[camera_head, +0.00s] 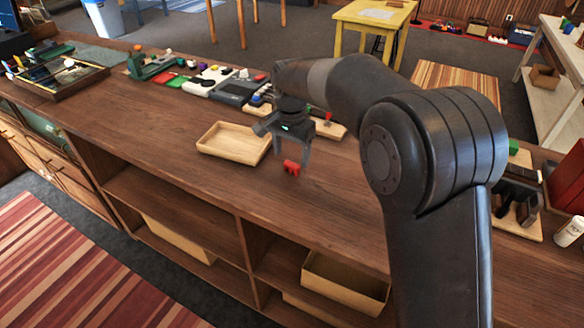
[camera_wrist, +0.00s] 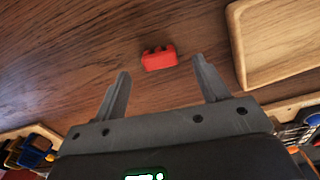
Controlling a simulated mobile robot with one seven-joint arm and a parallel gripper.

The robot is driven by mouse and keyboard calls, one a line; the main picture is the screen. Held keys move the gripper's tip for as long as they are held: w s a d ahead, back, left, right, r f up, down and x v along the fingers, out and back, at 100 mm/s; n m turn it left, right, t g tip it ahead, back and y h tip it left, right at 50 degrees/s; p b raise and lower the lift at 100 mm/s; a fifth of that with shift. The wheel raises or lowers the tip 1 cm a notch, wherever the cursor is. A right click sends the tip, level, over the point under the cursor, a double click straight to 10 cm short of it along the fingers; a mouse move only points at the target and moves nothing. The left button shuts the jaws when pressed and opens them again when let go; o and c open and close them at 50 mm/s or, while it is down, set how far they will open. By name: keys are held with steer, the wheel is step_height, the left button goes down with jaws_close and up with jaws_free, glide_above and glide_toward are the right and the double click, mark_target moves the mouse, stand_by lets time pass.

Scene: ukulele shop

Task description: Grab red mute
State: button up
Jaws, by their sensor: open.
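The red mute (camera_head: 291,167) is a small red block with notches along one edge, lying on the brown wooden counter. In the wrist view the red mute (camera_wrist: 159,59) lies on bare wood beyond the fingertips, roughly midway between them. My gripper (camera_head: 292,158) points down close to the mute in the head view. In the wrist view my gripper (camera_wrist: 160,78) has its two grey fingers spread apart, with nothing between them. I cannot tell the exact height of the fingertips above the counter.
A shallow wooden tray (camera_head: 235,143) sits left of my gripper; its rim (camera_wrist: 236,45) shows at the wrist view's right. Several pedals and small items line the counter's back edge. The counter (camera_head: 345,190) is clear in front of the mute. Open shelves with boxes lie below.

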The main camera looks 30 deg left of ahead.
mark_target(292, 164)
step_height(292, 164, down, 4)
steer(key=shift+w+f, duration=0.1)
steer(key=shift+f, duration=0.05)
steer(key=shift+c, duration=0.2)
steer(key=c, duration=1)
